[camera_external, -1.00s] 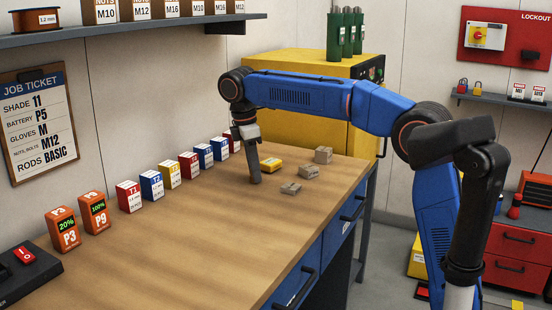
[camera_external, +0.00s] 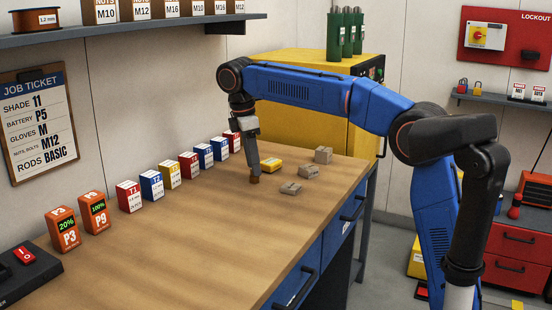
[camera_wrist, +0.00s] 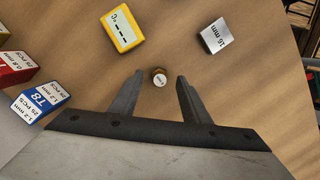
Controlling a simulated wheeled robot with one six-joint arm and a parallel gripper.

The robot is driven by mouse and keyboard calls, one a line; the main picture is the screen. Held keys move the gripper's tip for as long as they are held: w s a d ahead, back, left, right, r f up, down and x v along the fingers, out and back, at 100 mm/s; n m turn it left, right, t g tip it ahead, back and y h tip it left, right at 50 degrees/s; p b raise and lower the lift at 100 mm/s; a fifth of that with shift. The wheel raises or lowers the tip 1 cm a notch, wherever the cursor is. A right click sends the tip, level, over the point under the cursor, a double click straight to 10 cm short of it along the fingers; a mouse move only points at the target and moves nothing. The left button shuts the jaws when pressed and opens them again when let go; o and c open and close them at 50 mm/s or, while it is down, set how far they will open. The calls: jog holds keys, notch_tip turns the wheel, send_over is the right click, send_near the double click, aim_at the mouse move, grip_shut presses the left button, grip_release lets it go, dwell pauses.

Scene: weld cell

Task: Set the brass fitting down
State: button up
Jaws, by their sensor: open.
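The brass fitting (camera_wrist: 159,76) is a small round piece with a pale top. In the wrist view it stands on the bench just beyond and between my fingertips. It also shows in the external view (camera_external: 255,179) as a small brown piece at the foot of my gripper. My gripper (camera_wrist: 156,84) is open, with a finger on each side and clear gaps to the fitting. In the external view my gripper (camera_external: 253,171) points down at the bench, tilted slightly, and hides part of the fitting's surroundings.
A yellow box (camera_external: 272,166) lies close behind the fitting. Several grey blocks, one of them (camera_external: 291,188) nearby, sit to the right. A row of coloured boxes (camera_external: 190,165) runs along the wall side. The wooden bench (camera_external: 190,240) is clear toward the front.

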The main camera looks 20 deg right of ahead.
notch_tip(320, 180, up, 9)
jog(key=a, duration=0.1)
jog(key=shift+a+r, duration=0.2)
jog(key=shift+a, duration=0.05)
jog(key=s+d+f+m+t+y, duration=0.1)
jog(key=s+d+f+m, duration=0.15)
jog(key=d, duration=0.65)
jog(key=s+d+f+m, duration=0.2)
jog(key=s+d+m, duration=0.1)
jog(key=d, duration=0.6)
jog(key=s+d+f+m+t+y, duration=0.1)
jog(key=s+d+f+m, duration=0.15)
jog(key=d, duration=0.65)
jog(key=s+d+f+m+t, duration=0.1)
jog(key=s+d+f+m, duration=0.4)
jog(key=s+f, duration=0.5)
jog(key=s+d+f+m+t, duration=0.1)
jog(key=s+d+f+m, duration=0.4)
jog(key=s+d+f, duration=0.5)
notch_tip(320, 180, down, 3)
jog(key=shift+s+d+t, duration=0.15)
jog(key=shift+s+t, duration=0.25)
